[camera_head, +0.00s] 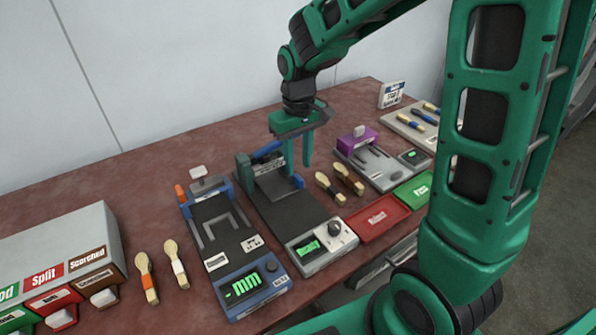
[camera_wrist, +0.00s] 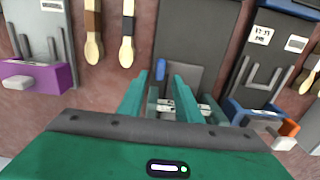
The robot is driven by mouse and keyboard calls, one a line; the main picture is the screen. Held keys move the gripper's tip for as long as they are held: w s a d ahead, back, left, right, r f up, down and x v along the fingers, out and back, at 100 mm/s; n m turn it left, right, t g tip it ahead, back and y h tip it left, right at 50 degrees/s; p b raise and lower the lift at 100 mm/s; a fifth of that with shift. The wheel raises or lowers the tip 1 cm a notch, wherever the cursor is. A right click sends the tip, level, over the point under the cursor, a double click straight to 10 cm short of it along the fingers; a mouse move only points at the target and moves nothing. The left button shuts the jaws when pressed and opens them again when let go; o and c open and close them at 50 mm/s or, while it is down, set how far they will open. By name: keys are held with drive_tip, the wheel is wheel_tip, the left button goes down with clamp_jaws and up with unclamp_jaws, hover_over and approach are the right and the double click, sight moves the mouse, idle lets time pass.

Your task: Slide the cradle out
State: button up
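The middle press (camera_head: 290,212) is a dark bed with a light front panel, a green "Ready" display (camera_head: 307,250) and a knob. At its back are a grey labelled block (camera_head: 270,165), a blue bar (camera_head: 267,149) and a small blue piece (camera_head: 298,182). I cannot tell which part is the cradle. My gripper (camera_head: 299,152) points down over the back of this press, its two fingers apart with nothing seen held. In the wrist view, the fingers (camera_wrist: 160,95) stand in front of the labelled block (camera_wrist: 180,106); contact cannot be judged.
A blue gauge machine (camera_head: 243,290) stands left, a purple-topped machine (camera_head: 357,140) right. Spoons (camera_head: 347,180) lie beside the press; others lie left (camera_head: 147,278). Red (camera_head: 379,218) and green (camera_head: 414,190) trays sit right. A labelled sorting box (camera_head: 60,260) is far left.

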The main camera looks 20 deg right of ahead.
sight(298, 177)
drive_tip(key=shift+f, duration=2.05)
clamp_jaws()
